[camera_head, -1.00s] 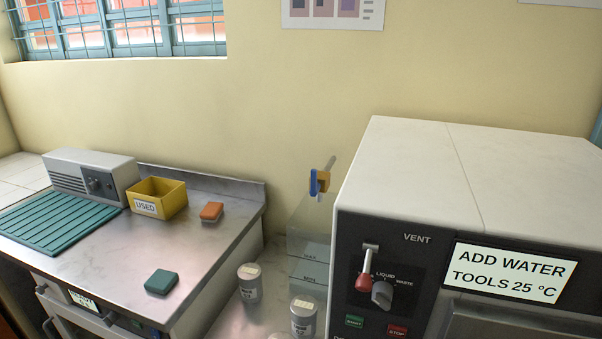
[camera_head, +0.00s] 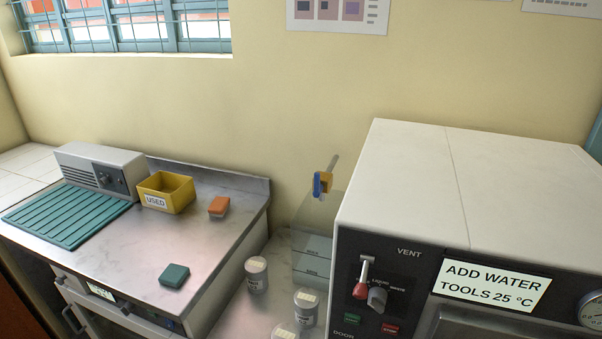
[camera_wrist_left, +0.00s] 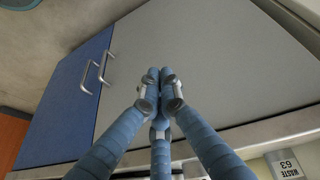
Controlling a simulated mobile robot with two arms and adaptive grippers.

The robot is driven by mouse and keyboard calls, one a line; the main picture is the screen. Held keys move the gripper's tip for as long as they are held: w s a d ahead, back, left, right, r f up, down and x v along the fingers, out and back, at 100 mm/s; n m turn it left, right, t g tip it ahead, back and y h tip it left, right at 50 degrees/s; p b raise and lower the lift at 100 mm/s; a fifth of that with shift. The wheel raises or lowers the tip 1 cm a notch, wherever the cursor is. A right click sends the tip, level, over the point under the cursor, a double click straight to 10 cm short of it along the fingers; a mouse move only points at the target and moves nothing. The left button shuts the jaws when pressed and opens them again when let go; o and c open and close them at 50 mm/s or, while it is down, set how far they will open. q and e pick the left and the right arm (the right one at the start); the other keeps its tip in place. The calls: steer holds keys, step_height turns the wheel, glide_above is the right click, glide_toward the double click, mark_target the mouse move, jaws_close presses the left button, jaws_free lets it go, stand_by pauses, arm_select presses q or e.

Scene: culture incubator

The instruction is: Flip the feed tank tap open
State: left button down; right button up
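The feed tank (camera_head: 312,262) is a clear box with level lines, standing between the metal bench and the incubator. A blue and yellow tap-like part (camera_head: 322,184) with a grey rod shows at its top, by the wall. I cannot tell its setting. My left gripper (camera_wrist_left: 160,74) shows only in the left wrist view, its blue fingers close together with nothing visible between them, in front of a grey panel and a blue door. No gripper shows in the head view, and my right gripper is out of view.
The incubator (camera_head: 470,180) stands at the right, with a red-tipped lever (camera_head: 361,289) and a grey knob (camera_head: 377,299) on its front. Several lidded jars (camera_head: 256,275) stand before the tank. The bench (camera_head: 140,248) holds a yellow bin (camera_head: 180,192), a teal mat and two small blocks.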

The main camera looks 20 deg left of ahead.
mark_target(318, 182)
arm_select(q)
steer(key=w+d+r+n+t+h+p, duration=0.1)
steer(key=w+r, duration=0.3)
steer(key=r, duration=0.6)
steer(key=w+d+r+t+h+p, duration=0.1)
steer(key=w+d+r+t+p, duration=0.15)
steer(key=r, duration=0.75)
steer(key=w+a+r+n+t+h, duration=0.25)
steer(key=w+r+n+t, duration=0.2)
steer(key=w+r, duration=0.75)
steer(key=w+a+r+n+t, duration=0.5)
steer(key=w+a+r+n, duration=0.4)
steer(key=w+r, duration=0.4)
step_height(318, 182, up, 2)
steer(key=shift+a+r+y, duration=0.1)
steer(key=shift+a+y, duration=0.25)
steer(key=w+d+p, duration=0.3)
steer(key=w+d, duration=0.4)
steer(key=w, duration=0.2)
steer(key=shift+w+p, duration=0.2)
steer(key=shift+p, duration=0.15)
